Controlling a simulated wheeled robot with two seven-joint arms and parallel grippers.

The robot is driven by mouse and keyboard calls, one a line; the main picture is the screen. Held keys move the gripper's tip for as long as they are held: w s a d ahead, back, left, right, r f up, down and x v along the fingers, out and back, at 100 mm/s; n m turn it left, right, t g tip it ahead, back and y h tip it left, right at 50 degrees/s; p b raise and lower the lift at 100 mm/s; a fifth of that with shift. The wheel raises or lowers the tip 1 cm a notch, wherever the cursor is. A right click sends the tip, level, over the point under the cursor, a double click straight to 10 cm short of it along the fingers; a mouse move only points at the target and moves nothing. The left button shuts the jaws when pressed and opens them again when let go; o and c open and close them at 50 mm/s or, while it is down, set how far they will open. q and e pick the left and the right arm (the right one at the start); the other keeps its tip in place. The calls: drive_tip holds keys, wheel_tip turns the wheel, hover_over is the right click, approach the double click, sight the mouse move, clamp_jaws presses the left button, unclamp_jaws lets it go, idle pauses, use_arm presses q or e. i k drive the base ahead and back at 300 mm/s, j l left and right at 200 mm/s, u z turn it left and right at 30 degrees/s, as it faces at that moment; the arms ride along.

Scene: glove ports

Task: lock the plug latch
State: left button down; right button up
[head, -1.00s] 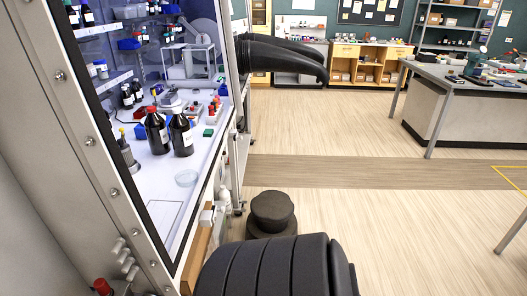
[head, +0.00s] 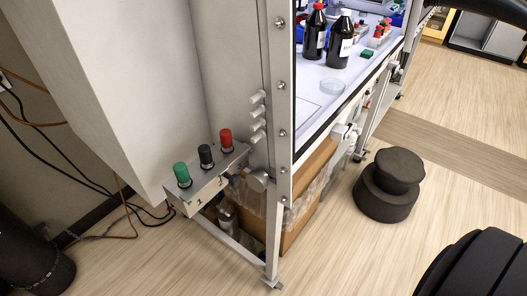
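No plug latch can be made out with certainty in the head view. A dark stepped round piece (head: 388,185) stands on the floor to the right of the glove box; I cannot tell whether it is a plug or a stool. The glove box frame (head: 280,130) runs down the middle of the view. A small white fitting (head: 345,131) sits on the box's front lower edge. Neither of my grippers is in view.
A switch box (head: 210,178) with green, black and red knobs sticks out at the frame's left. Brown bottles (head: 340,42) and a clear dish (head: 333,87) stand inside the box. A black ribbed shape (head: 480,265) fills the lower right corner. Cables hang at left.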

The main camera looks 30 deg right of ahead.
sight(222, 170)
drive_tip(key=z, duration=0.75)
